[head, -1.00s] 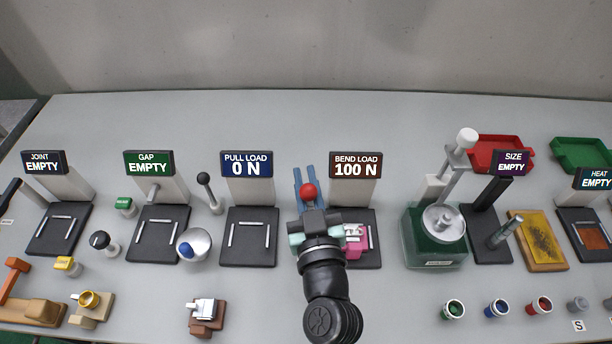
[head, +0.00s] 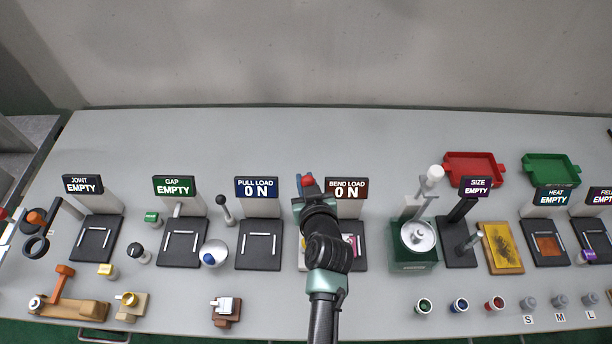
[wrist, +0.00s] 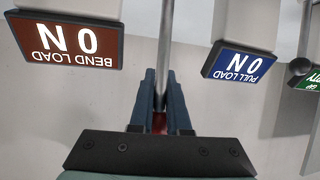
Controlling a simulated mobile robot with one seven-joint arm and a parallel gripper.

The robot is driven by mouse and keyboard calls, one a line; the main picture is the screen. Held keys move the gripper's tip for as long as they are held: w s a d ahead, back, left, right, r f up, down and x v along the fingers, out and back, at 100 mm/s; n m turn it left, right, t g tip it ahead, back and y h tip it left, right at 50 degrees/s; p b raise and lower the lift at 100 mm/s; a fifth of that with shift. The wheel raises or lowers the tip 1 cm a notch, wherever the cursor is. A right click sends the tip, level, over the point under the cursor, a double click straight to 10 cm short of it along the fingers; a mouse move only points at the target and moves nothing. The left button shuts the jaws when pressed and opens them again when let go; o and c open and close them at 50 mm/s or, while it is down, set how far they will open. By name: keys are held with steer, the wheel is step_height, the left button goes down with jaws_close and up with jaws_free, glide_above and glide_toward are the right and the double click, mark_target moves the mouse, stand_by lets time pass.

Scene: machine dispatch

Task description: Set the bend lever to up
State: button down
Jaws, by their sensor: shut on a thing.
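The bend lever has a red knob (head: 307,182), which shows in the head view beside the left edge of the BEND LOAD display (head: 346,188). That display reads 0 N. My gripper (wrist: 160,80) is shut on the lever, with its blue fingers on either side. In the wrist view the red knob (wrist: 159,123) sits between the fingers near the palm, and the grey lever rod (wrist: 166,42) runs away between the tips. In the head view my wrist hides the lever's rod and base.
The BEND LOAD stand's black base (head: 359,258) is partly behind my wrist, with a pink piece (head: 350,241) on it. The PULL LOAD stand (head: 257,188) is close on the left. A green-based press (head: 413,266) stands to the right.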

steer(key=shift+w+a+r+g+p, duration=0.1)
steer(key=shift+w+r+g+p, duration=0.2)
steer(key=shift+w+r+p, duration=0.25)
steer(key=c, duration=0.9)
jaws_free()
steer(key=shift+w, duration=0.1)
steer(key=shift+f, duration=0.3)
